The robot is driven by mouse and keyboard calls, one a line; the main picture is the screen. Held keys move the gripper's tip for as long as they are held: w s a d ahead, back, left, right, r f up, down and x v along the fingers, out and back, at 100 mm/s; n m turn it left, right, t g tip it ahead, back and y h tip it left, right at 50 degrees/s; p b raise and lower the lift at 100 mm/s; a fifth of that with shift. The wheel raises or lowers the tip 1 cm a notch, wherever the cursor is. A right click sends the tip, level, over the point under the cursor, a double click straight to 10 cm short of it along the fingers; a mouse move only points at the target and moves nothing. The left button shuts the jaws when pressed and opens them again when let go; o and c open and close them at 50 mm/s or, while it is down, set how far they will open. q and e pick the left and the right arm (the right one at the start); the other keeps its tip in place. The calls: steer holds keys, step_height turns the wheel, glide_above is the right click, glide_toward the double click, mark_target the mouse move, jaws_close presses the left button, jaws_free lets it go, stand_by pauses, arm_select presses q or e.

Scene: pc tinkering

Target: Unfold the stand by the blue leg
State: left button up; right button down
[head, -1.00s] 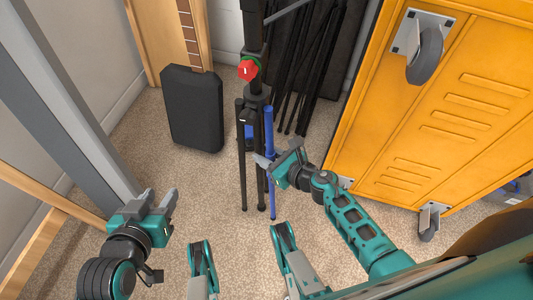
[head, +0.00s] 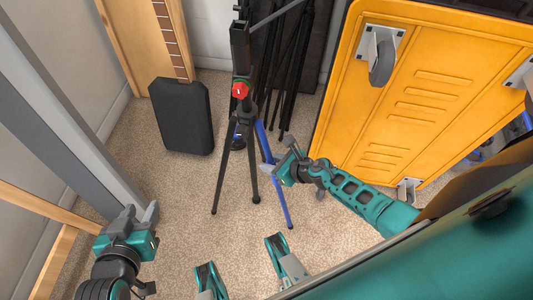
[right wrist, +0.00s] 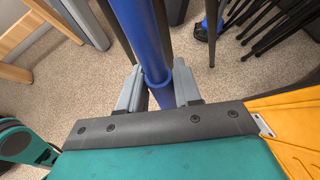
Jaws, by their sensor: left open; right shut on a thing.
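The black stand (head: 241,60) with a red knob (head: 240,90) stands upright in the middle of the head view. Its black legs (head: 225,175) are spread apart at the bottom. The blue leg (head: 280,197) slants out to the lower right, its foot on or near the carpet. My right gripper (head: 268,169) is shut on the blue leg about midway down. In the right wrist view the blue leg (right wrist: 146,38) passes between the two grey fingers (right wrist: 157,92). My left gripper (head: 140,214) is open and empty at the lower left, well away from the stand.
A black case (head: 181,117) stands left of the stand. Folded black stands (head: 288,65) lean behind it. A grey post and wooden frame are at left.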

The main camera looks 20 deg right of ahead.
steer(key=shift+s+a, duration=0.15)
steer(key=shift+a, duration=0.15)
